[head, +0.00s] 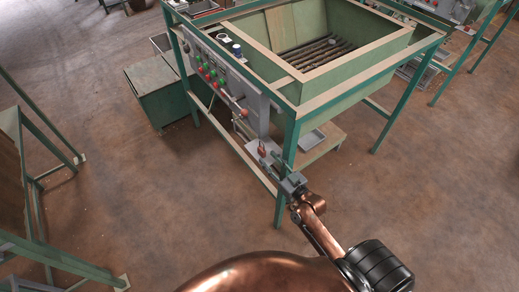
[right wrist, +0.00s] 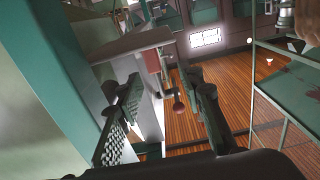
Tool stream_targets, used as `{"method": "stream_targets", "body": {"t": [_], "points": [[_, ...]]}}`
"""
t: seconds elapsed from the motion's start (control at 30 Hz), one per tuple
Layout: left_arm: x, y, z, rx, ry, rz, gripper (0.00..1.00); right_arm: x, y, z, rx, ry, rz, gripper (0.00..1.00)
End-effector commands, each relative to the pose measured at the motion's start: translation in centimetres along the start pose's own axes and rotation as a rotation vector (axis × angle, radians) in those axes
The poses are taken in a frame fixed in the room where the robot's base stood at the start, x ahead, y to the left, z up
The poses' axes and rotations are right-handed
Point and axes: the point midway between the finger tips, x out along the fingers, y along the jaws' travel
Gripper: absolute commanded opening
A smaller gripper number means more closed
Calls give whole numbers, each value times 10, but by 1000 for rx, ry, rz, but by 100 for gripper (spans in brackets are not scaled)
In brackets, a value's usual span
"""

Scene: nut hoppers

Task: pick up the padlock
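A small red item that looks like the padlock (head: 262,147) hangs at the lower front of the green hopper stand, beside its corner leg. In the right wrist view a reddish block, probably the same padlock (right wrist: 152,62), shows beyond my fingertips, partly covered by grey metal. My right gripper (head: 279,160) is close to it, at the near corner of the stand. In the right wrist view my right gripper (right wrist: 163,84) has its two fingers apart, with nothing clearly held. A dark red round knob (right wrist: 178,103) shows between the fingers, farther off. My left gripper is not in view.
The green stand leg (head: 288,150) is right beside my right gripper; a green upright (right wrist: 60,60) fills the left of the wrist view. A control panel (head: 215,70) with coloured buttons is above. A grey tray (head: 312,139) sits on the lower shelf. The floor is open at right.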

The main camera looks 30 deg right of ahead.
Motion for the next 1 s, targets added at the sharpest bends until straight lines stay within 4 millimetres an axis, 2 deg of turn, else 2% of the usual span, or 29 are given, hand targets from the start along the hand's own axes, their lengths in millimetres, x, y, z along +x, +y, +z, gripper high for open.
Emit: {"method": "stream_targets", "body": {"t": [0.23, 0.53, 0.83, 1.0], "points": [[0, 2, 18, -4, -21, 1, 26, 24, 5, 0, 0, 1, 7, 35], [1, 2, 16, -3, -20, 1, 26, 64, 7, 0, 1, 1, 6, 35], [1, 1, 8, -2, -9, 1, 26, 69, 6, 1, 0, -1, 3, 34], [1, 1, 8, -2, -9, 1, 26, 69, 6, 0, 0, -1, 3, 22]]}}
